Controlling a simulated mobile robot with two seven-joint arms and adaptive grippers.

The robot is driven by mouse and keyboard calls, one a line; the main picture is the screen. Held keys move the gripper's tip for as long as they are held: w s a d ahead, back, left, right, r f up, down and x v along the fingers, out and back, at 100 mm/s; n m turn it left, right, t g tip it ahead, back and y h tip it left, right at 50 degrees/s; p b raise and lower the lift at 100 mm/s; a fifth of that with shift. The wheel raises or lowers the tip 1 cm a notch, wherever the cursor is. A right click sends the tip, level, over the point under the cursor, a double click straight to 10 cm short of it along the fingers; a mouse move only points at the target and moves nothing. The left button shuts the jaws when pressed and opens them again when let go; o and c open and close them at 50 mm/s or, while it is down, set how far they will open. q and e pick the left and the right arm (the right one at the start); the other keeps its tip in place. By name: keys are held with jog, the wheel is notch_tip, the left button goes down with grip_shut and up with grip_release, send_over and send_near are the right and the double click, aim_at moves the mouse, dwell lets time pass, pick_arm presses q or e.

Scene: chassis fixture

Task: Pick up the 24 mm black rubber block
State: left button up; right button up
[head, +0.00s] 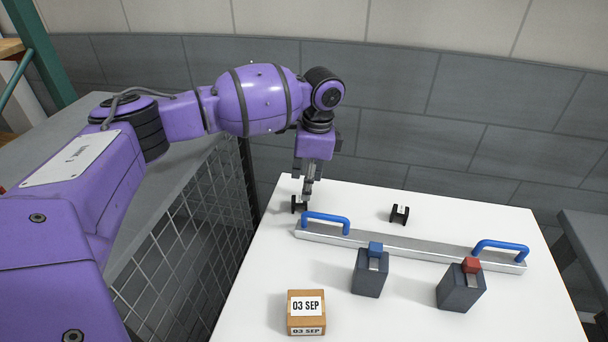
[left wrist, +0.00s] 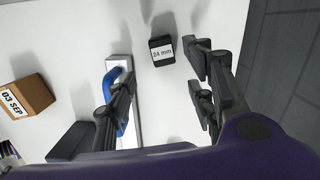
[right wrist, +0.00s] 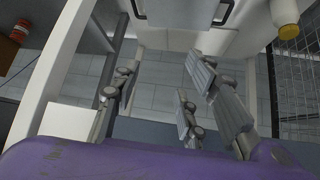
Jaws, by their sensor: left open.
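The black block labelled "24 mm" (left wrist: 162,52) lies on the white table, just past the left end of the rail. It shows in the head view (head: 298,205) as a small dark shape, partly hidden by my left gripper (head: 308,194). In the left wrist view, the fingers of my left gripper (left wrist: 155,80) are apart with nothing between them, and the block is ahead of them, nearer the right finger. My right gripper (right wrist: 165,85) has its fingers apart and empty, away from the table; it is not in the head view.
A metal rail (head: 400,245) with two blue handles (head: 326,223) (head: 500,248) crosses the table beside the block. A second black block (head: 400,214) lies behind the rail. Two dark blocks with blue (head: 370,275) and red (head: 461,288) tops and a "03 SEP" box (head: 306,312) stand in front.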

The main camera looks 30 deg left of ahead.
aim_at(300, 197)
pick_arm(q)
jog(key=f, duration=0.2)
jog(key=a+f, duration=0.1)
jog(key=f, duration=0.3)
jog(key=shift+s+a+f, duration=0.15)
jog(key=shift+a+f, duration=0.1)
jog(key=shift+a, duration=0.15)
jog(key=shift+r, duration=0.1)
grip_shut()
